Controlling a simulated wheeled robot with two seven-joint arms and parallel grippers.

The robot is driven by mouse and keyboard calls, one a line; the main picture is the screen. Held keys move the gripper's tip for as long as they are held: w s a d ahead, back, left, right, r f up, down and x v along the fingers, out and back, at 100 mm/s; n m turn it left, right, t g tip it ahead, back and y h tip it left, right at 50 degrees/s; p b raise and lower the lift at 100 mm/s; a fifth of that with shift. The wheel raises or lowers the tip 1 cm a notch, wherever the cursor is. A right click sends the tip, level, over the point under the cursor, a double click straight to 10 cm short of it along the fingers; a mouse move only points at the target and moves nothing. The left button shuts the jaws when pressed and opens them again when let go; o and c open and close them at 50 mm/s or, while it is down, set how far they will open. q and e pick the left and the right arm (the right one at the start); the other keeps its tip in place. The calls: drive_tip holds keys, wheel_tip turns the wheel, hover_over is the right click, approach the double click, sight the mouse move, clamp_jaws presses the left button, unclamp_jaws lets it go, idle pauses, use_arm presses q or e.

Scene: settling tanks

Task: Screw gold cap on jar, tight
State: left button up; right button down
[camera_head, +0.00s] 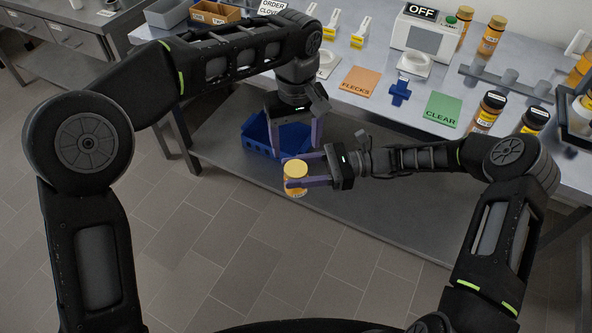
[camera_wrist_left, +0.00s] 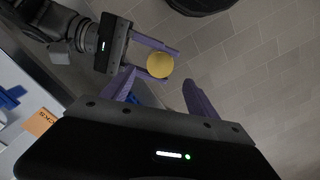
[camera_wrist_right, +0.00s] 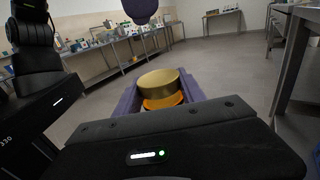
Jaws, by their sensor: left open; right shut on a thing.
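The orange jar (camera_head: 295,187) is upright in my right gripper (camera_head: 298,169), in front of the bench. The gold cap (camera_head: 295,168) sits on top of the jar; how tightly it is screwed on cannot be seen. In the right wrist view the cap (camera_wrist_right: 160,83) rests over an orange rim (camera_wrist_right: 162,101). My left gripper (camera_head: 294,143) points down, open and empty, above the jar and apart from the cap. In the left wrist view the round cap (camera_wrist_left: 160,65) shows just beyond the gap between its fingertips.
The steel bench (camera_head: 330,100) carries an orange FLECKS card (camera_head: 360,81), a green CLEAR card (camera_head: 443,108), a blue cross-shaped piece (camera_head: 400,92) and a white OFF box (camera_head: 420,36). Black-capped jars (camera_head: 487,112) stand at right. A blue bin (camera_head: 258,134) lies below, behind my grippers.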

sight(296, 168)
use_arm(q)
drive_tip(key=shift+f, duration=4)
drive_tip(key=shift+c, duration=0.6)
clamp_jaws()
drive_tip(key=c, duration=1.4)
unclamp_jaws()
drive_tip(key=m, duration=0.3)
drive_tip(key=shift+m, duration=0.3)
drive_tip(key=o, duration=1.6)
drive_tip(key=shift+r, duration=0.1)
